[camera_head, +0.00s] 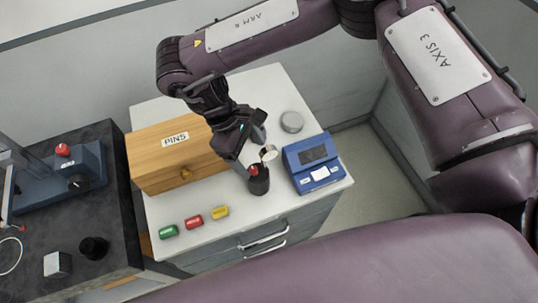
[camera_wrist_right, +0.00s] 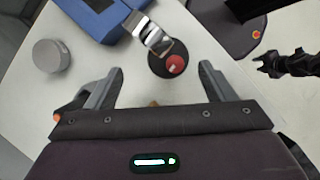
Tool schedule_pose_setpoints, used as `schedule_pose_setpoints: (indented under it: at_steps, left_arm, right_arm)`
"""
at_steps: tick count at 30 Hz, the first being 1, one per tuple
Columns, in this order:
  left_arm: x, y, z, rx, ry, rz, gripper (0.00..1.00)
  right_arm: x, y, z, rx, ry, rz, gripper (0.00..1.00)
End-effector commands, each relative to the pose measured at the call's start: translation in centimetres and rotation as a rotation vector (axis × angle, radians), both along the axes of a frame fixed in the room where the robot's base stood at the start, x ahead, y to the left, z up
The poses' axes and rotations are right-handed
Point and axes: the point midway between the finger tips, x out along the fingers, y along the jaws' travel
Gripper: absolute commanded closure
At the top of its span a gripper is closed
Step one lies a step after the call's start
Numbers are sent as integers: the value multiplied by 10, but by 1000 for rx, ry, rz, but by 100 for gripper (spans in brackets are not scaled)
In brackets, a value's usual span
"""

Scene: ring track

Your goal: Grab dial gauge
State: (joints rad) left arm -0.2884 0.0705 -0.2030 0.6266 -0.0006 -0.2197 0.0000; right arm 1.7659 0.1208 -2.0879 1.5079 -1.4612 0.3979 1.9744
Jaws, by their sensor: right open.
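In the right wrist view the silvery dial (camera_wrist_right: 150,33) and red knob (camera_wrist_right: 175,64) lie just beyond my fingertips. My right gripper (camera_head: 250,143) is open and empty, above and beside the gauge. In the wrist view its fingers (camera_wrist_right: 160,76) are spread either side of the gauge's line. A dark claw (camera_wrist_right: 290,64), apparently my left gripper, shows at the right edge; its opening is unclear.
A blue device (camera_head: 313,162) stands close right of the gauge, and a grey puck (camera_head: 291,122) behind it. A wooden PINS box (camera_head: 160,160) is at left.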

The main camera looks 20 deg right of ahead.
Motion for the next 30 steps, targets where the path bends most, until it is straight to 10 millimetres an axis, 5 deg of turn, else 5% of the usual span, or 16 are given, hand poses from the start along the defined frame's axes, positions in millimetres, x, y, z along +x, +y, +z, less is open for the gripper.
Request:
schedule_pose_setpoints:
  at_steps: [5, 15, 25, 30]
  left_arm:
    - [19, -17, 6, -21, -27, 2, 64]
    - [-40, 29, 17, 37, 58, 1, 64]
    - [2, 0, 20, 0, -5, 3, 64]
    - [0, 0, 19, 0, 0, -1, 64]
  right_arm:
    - [-6, -3, -16, 3, 7, 4, 24]
    - [-11, -13, -53, 3, 7, 1, 24]
    - [-15, -19, -73, 4, -1, 5, 24]
    - [-15, -19, -73, 4, 0, 6, 31]
